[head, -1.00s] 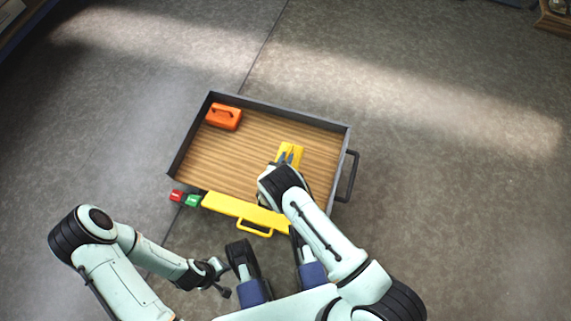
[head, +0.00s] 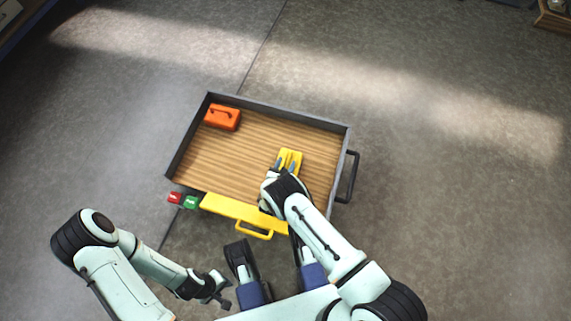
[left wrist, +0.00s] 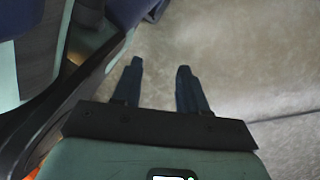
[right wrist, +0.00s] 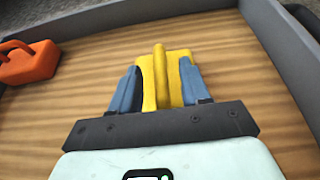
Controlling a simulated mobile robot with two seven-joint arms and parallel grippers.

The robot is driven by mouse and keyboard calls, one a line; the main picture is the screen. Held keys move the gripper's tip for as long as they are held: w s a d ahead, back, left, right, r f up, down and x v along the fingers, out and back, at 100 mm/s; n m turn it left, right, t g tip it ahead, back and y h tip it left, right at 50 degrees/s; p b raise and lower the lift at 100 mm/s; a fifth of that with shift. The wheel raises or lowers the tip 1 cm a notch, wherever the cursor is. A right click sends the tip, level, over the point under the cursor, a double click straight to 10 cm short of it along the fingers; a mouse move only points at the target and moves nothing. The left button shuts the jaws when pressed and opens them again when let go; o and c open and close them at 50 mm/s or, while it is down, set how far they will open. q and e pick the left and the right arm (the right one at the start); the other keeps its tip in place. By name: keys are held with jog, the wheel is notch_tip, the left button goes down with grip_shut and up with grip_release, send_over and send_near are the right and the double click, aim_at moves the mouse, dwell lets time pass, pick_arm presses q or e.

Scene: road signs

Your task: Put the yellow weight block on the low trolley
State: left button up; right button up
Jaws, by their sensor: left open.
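The yellow weight block (head: 290,156) is on the wooden deck of the low trolley (head: 245,148), right of its middle. It has a raised ridge-like handle and also shows in the right wrist view (right wrist: 160,65). My right gripper (head: 285,166) is at the block's near side. Its blue fingers (right wrist: 160,88) stand apart on either side of the handle, with gaps visible. The block's underside is hidden. My left gripper (head: 224,290) is open and empty over the floor, left of my base; its fingers show apart in the left wrist view (left wrist: 160,85).
An orange block with a handle (head: 222,117) sits in the trolley's far left corner. Grey rims surround the deck, with a yellow front panel and handle (head: 240,212), red and green tags (head: 183,200) and a dark side handle (head: 348,177). Open deck lies left of the yellow block.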

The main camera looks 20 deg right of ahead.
pick_arm(q)
jog(key=shift+w, duration=0.1)
pick_arm(e)
jog(key=shift+a, duration=0.1)
pick_arm(q)
jog(key=w+r+t+p, duration=0.2)
jog(key=w+r+p, duration=0.1)
jog(key=w, duration=0.4)
jog(key=shift+w+d+r+m+t+p, duration=0.15)
jog(key=shift+d+r+m+t+p, duration=0.25)
jog(key=shift+r, duration=0.3)
pick_arm(e)
jog(key=v, duration=1.2)
